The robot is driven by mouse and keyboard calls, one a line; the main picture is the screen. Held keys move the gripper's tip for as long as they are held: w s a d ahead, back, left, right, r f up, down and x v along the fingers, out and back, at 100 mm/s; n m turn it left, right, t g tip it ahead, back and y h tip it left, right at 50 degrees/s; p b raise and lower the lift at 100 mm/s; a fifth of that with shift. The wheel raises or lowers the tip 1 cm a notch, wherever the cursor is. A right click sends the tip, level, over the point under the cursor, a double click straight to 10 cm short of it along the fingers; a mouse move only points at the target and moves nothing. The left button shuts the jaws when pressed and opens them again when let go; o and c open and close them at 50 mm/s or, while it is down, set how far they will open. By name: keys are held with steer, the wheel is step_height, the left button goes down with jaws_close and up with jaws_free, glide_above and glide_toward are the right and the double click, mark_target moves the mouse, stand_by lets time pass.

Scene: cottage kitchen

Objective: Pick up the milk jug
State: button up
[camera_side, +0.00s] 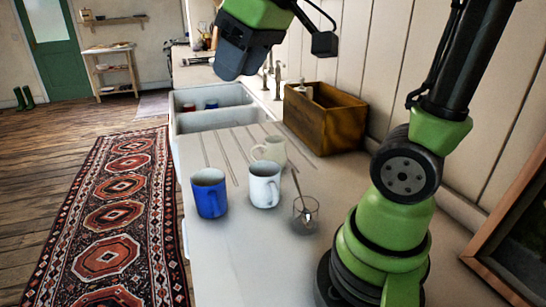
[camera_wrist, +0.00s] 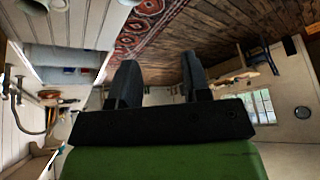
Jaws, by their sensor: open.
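A cream vessel (camera_side: 273,149) with a handle on its left, which looks like the milk jug, stands upright on the worktop, behind the pale blue mug (camera_side: 264,190), which hides part of it. A dark blue mug (camera_side: 209,197) stands left of the pale one. My gripper (camera_side: 236,66) is high above the worktop, near the sink end and well apart from the vessel. In the wrist view my two dark fingers (camera_wrist: 160,78) are spread with nothing between them. Pale vessels are cut off at the top left edge there; I cannot tell which is the jug.
A glass with a spoon (camera_side: 306,213) stands right of the mugs. A wooden box (camera_side: 325,118) stands against the wall behind. The white sink (camera_side: 215,120) holds a red cup (camera_side: 211,104) and a blue one. The front of the worktop (camera_side: 230,265) is clear.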

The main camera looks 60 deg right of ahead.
steer(key=w+d+f+n+g, duration=0.2)
steer(key=w+d+f+n, duration=0.1)
steer(key=w+d, duration=0.55)
steer(key=n+g, duration=0.3)
steer(key=n, duration=0.2)
glide_toward(255, 146)
steer(key=a, duration=0.2)
steer(key=shift+n+h, duration=0.3)
steer(key=shift+n, duration=0.4)
steer(key=f, duration=0.2)
steer(key=d+f, duration=0.1)
steer(key=f, duration=0.4)
steer(key=shift+w+d, duration=0.1)
steer(key=shift+d, duration=0.3)
step_height(255, 146, down, 6)
steer(key=shift+w+a+r, duration=0.15)
steer(key=shift+r, duration=0.05)
steer(key=shift+c, duration=0.3)
jaws_close()
